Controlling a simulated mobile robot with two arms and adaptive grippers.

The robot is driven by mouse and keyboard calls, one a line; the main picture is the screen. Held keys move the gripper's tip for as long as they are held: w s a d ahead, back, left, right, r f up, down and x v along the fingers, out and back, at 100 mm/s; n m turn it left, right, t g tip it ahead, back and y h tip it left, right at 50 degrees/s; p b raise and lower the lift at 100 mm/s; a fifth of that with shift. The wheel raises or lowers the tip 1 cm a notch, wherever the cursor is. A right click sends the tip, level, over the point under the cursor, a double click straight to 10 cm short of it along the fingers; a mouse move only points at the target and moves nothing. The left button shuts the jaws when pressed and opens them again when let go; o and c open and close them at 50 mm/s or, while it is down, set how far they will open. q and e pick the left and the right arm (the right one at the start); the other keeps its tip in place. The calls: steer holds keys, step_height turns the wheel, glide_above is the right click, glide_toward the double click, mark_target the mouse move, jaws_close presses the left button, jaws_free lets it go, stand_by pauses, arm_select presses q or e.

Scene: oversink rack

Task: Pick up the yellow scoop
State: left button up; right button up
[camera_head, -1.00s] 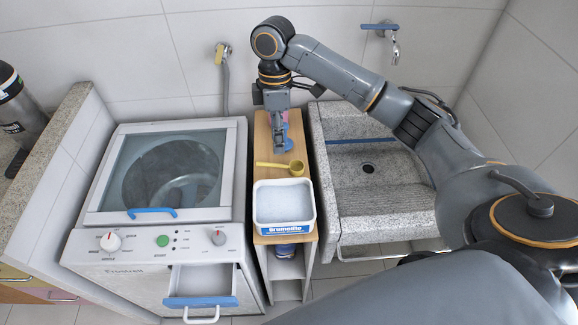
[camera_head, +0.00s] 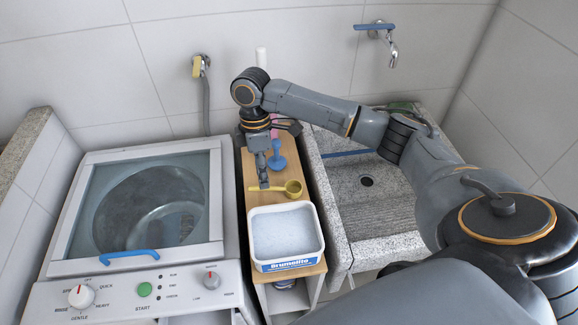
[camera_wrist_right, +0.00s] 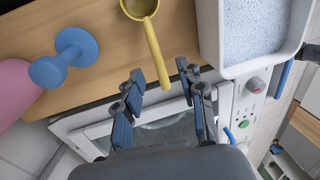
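The yellow scoop (camera_head: 293,188) lies on the wooden shelf top (camera_head: 231,190), just behind the white box of powder (camera_head: 262,263). Its cup is to the right and its handle points left in the head view. My right gripper (camera_head: 264,182) is at the handle end of the scoop. In the right wrist view, the gripper (camera_wrist_right: 163,82) is open, and the end of the scoop's handle (camera_wrist_right: 153,48) shows between its two fingertips. I cannot tell whether the fingers are at the handle's height or above it. My left gripper is not in view.
A blue dumbbell-shaped thing (camera_head: 276,157) stands behind the scoop, with a pink object (camera_wrist_right: 14,92) beside it. The washing machine (camera_head: 228,277) is on the left. The stone sink (camera_head: 400,215) is on the right, below my right arm.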

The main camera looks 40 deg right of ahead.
mark_target(274, 190)
steer(key=shift+f, duration=0.3)
steer(key=f, duration=0.2)
steer(key=f+p, duration=0.1)
steer(key=f, duration=0.1)
steer(key=shift+s+a+f, duration=0.1)
steer(key=shift+s+a, duration=0.05)
steer(key=shift+s, duration=0.25)
steer(key=shift+f, duration=0.4)
steer(key=shift+c, duration=0.4)
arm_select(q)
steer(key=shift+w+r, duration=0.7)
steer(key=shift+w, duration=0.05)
arm_select(e)
jaws_close()
